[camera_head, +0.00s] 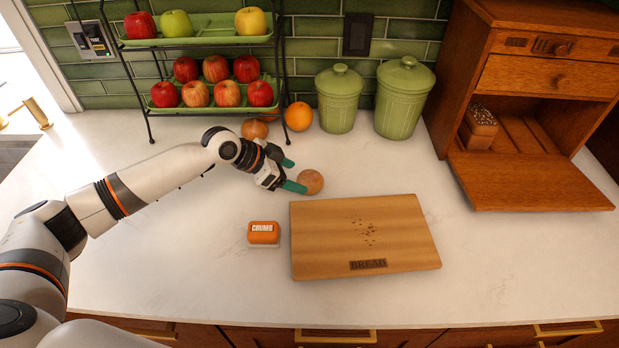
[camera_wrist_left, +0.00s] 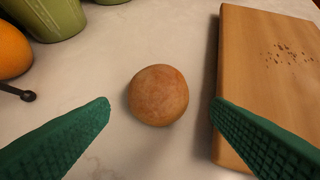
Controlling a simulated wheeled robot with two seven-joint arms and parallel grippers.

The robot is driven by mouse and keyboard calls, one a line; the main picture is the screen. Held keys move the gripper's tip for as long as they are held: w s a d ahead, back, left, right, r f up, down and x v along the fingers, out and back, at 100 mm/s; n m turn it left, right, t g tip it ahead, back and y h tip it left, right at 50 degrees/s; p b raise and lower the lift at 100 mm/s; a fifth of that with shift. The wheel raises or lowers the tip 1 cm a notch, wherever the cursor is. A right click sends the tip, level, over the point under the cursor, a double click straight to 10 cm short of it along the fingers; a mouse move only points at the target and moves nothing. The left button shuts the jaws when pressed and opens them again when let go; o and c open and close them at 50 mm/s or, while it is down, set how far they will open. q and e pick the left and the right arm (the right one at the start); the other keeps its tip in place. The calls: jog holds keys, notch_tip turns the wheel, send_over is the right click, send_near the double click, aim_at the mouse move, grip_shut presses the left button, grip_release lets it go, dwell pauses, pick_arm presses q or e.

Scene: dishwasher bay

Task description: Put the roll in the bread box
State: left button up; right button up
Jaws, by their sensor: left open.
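A round brown roll (camera_head: 311,181) sits on the white counter just behind the cutting board's back left corner. In the left wrist view the roll (camera_wrist_left: 158,95) lies ahead of and between my green fingertips, with clear gaps on both sides. My left gripper (camera_head: 291,175) is open and empty, its fingers pointing at the roll. It also shows in the left wrist view (camera_wrist_left: 160,105). The wooden bread box (camera_head: 545,75) stands at the back right with its front flap (camera_head: 530,185) folded down and a seeded loaf (camera_head: 479,127) inside at the left. My right gripper is not seen.
The cutting board (camera_head: 350,225), marked BREAD and bearing crumbs, lies right of the roll. An orange CRUMB box (camera_head: 263,234) is in front. Two green canisters (camera_head: 404,98), an orange (camera_head: 298,116) and a fruit rack (camera_head: 205,42) stand behind. The counter between the board and the flap is clear.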

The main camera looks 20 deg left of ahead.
aim_at(303, 177)
pick_arm(q)
jog(key=shift+w+d+f, duration=0.15)
jog(key=shift+w+d, duration=0.05)
jog(key=shift+d, duration=0.1)
jog(key=p+x, duration=0.1)
jog(key=x, duration=0.2)
jog(key=shift+w+d+f+p, duration=0.15)
jog(key=shift+w+p, duration=0.15)
jog(key=shift+p, duration=0.05)
jog(key=shift+w+d+f, duration=0.15)
jog(key=shift+d+f, duration=0.05)
jog(key=shift+f, duration=0.15)
jog(key=shift+c, duration=0.2)
jog(key=c, duration=0.7)
jog(key=shift+c, duration=0.4)
